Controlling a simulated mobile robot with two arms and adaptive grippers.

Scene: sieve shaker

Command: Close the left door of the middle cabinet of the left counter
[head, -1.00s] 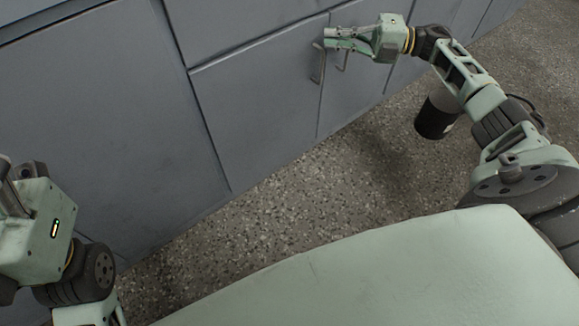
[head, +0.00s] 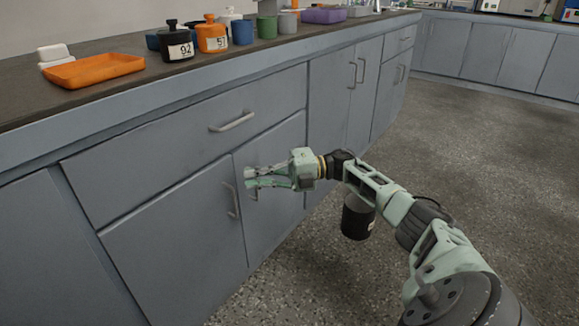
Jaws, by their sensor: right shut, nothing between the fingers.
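The cabinet with a wide drawer (head: 190,145) above two doors stands in the counter at left. Its left door (head: 170,245) looks flush with the front, with a vertical bar handle (head: 231,200) near its right edge. The right door (head: 280,180) also looks flush. My right gripper (head: 250,178) is shut and empty in front of the right door, just right of the left door's handle. I cannot tell whether the fingertips touch anything. My left gripper is out of view.
On the worktop (head: 110,88) stand an orange tray (head: 93,70), a black bottle (head: 177,45), an orange bottle (head: 211,38) and several cups. Another cabinet (head: 335,100) adjoins at right. The speckled floor (head: 460,150) is clear at right.

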